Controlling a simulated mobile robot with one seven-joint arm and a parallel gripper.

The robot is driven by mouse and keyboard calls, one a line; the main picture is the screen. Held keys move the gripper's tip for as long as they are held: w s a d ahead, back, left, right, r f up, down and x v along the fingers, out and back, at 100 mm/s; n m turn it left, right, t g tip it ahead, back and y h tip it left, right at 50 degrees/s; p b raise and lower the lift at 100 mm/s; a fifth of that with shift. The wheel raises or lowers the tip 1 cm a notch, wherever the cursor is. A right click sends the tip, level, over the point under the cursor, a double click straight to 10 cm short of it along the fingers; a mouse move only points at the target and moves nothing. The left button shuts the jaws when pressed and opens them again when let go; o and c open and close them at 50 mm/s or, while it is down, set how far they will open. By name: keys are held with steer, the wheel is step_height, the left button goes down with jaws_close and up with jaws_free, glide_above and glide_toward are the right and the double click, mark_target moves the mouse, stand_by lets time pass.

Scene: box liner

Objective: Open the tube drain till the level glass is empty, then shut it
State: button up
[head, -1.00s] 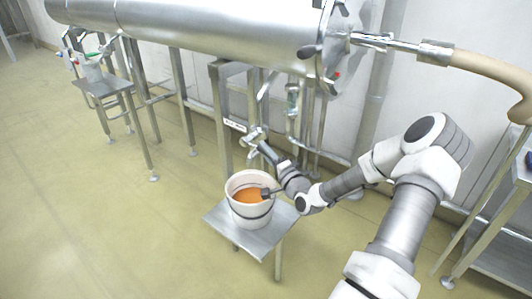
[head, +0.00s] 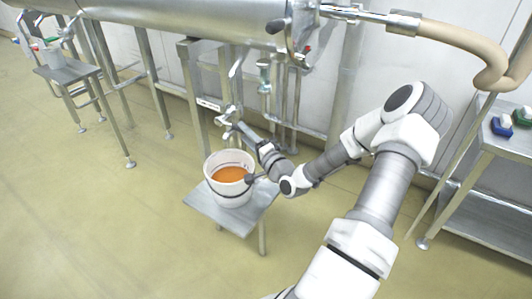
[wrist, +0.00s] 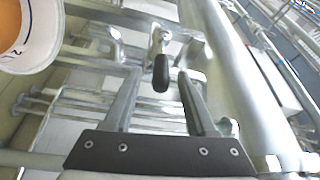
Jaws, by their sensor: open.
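The tube drain is a small metal valve (head: 230,115) under the big steel tube; its black-tipped lever (wrist: 161,72) shows in the wrist view. My gripper (wrist: 154,42) is open, with one finger on each side of the lever and gaps to both. In the head view my gripper (head: 240,126) is at the valve, partly hiding it. The level glass (head: 264,77) is a short upright fitting right of the valve; its liquid level is too small to tell. A white bucket (head: 228,196) below holds orange liquid (head: 230,174); its rim also shows in the wrist view (wrist: 45,52).
The bucket stands on a low metal stand (head: 205,207). The steel tube (head: 180,14) runs above, with legs and pipes behind the valve. A hose (head: 462,40) and a shelf cart (head: 490,205) are at the right. Another small table (head: 66,71) is far left. The floor in front is open.

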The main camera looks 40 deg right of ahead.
steer(key=s+f+p, duration=0.1)
steer(key=s+p, duration=0.1)
steer(key=s, duration=1.2)
steer(key=shift+a+f, duration=0.15)
steer(key=shift+a, duration=0.15)
